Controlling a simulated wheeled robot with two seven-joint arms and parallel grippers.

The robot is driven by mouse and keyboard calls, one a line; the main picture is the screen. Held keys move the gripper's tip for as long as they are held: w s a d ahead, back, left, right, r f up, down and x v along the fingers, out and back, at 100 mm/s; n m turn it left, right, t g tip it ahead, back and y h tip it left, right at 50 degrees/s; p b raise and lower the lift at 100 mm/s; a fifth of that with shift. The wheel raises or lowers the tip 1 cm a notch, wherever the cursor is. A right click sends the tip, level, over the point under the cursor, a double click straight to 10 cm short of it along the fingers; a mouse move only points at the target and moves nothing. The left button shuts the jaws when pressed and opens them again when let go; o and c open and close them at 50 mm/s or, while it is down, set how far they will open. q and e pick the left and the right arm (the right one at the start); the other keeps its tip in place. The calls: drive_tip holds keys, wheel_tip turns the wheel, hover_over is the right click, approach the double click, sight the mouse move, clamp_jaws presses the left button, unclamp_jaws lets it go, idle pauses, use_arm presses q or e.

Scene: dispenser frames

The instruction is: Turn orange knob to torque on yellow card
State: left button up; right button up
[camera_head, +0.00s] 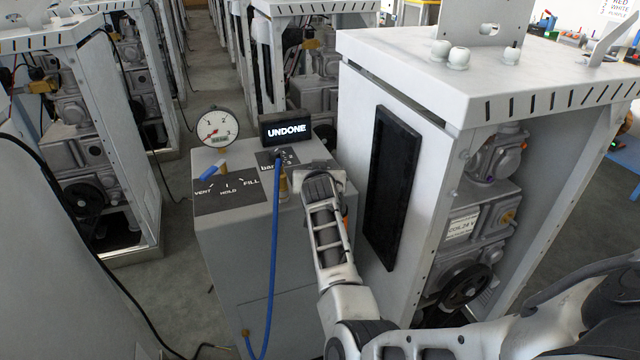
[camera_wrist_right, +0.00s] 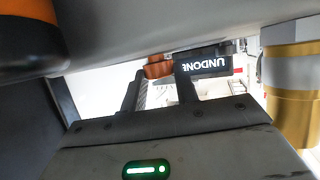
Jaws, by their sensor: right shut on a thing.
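An orange knob (camera_wrist_right: 158,69) shows in the right wrist view between the two dark fingers of my right gripper (camera_wrist_right: 162,88). The gripper is shut on it, and the fingers hide part of it. In the head view my right gripper (camera_head: 322,182) is at the right end of the grey cabinet's top, and its hand hides the knob there. I cannot make out a yellow card in either view. My left gripper is not in view.
The grey cabinet (camera_head: 235,245) carries a round gauge (camera_head: 217,127), a display reading UNDONE (camera_head: 286,130), a blue lever (camera_head: 213,171) and a blue hose (camera_head: 273,240) beside my arm. A tall white dispenser frame (camera_head: 355,150) stands close on the right.

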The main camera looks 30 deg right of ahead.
drive_tip(key=shift+a+f+m+h+b, duration=0.1)
drive_tip(key=shift+f+m+h+b, duration=0.25)
drive_tip(key=shift+b, duration=0.45)
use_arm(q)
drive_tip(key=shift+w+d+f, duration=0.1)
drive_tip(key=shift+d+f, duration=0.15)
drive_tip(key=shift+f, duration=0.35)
use_arm(e)
drive_tip(key=shift+r, duration=0.1)
use_arm(q)
drive_tip(key=shift+b, duration=0.35)
use_arm(e)
drive_tip(key=shift+r+g, duration=0.1)
drive_tip(key=shift+g, duration=0.2)
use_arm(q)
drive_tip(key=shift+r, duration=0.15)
use_arm(e)
drive_tip(key=shift+r+m+h, duration=0.1)
drive_tip(key=shift+m+h, duration=0.15)
drive_tip(key=o, duration=1)
drive_tip(key=shift+r, duration=0.1)
